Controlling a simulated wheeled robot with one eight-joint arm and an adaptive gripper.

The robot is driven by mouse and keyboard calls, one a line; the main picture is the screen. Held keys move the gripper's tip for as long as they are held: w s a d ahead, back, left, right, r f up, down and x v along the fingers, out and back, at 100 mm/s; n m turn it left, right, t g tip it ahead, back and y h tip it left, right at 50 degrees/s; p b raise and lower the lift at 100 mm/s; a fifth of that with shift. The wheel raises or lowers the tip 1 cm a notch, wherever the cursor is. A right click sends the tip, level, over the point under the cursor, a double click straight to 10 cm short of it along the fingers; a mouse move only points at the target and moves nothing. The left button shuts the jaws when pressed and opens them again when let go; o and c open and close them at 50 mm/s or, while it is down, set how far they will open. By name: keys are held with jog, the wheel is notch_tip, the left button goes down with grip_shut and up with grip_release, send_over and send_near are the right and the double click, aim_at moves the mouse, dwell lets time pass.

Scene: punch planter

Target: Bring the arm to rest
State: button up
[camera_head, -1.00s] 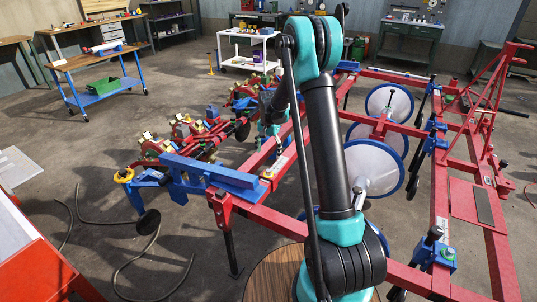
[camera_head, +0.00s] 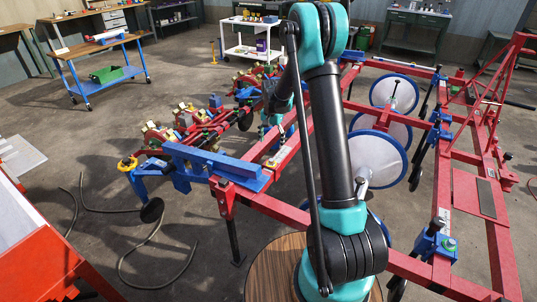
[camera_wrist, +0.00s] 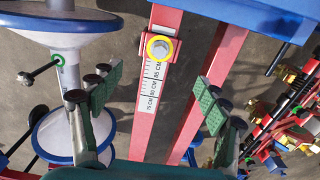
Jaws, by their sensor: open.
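My gripper (camera_wrist: 158,98) shows in the wrist view with its two green-padded fingers spread apart and nothing between the pads. Behind the gap is a red beam (camera_wrist: 166,18) of the planter with a centimetre scale (camera_wrist: 152,85) and a yellow-ringed bolt (camera_wrist: 160,48). I cannot tell how far the fingers are from the beam. In the head view my arm stands raised and folded over the planter's red frame (camera_head: 275,207). My gripper hangs behind the arm there and is mostly hidden.
The planter has white discs with blue rims (camera_head: 377,156) to the right of my arm and a blue bar (camera_head: 214,164) to its left. A red bin (camera_head: 45,255) stands at the lower left. Dark hoses (camera_head: 150,243) lie on the floor. A blue cart (camera_head: 108,72) stands further back.

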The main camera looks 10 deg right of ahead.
jog(key=s+d+r+n+t, duration=0.1)
jog(key=s+d+r+n, duration=0.15)
jog(key=s, duration=0.55)
jog(key=s+d+r+n+t, duration=0.15)
jog(key=s+r, duration=0.25)
jog(key=s, duration=0.5)
jog(key=s+d+r+n+t, duration=0.1)
jog(key=s+d+r, duration=0.2)
jog(key=s, duration=0.5)
jog(key=s+d+f+n, duration=0.1)
jog(key=s+f+n, duration=0.1)
jog(key=s, duration=0.9)
jog(key=shift+f+t, duration=0.15)
jog(key=shift+t, duration=0.2)
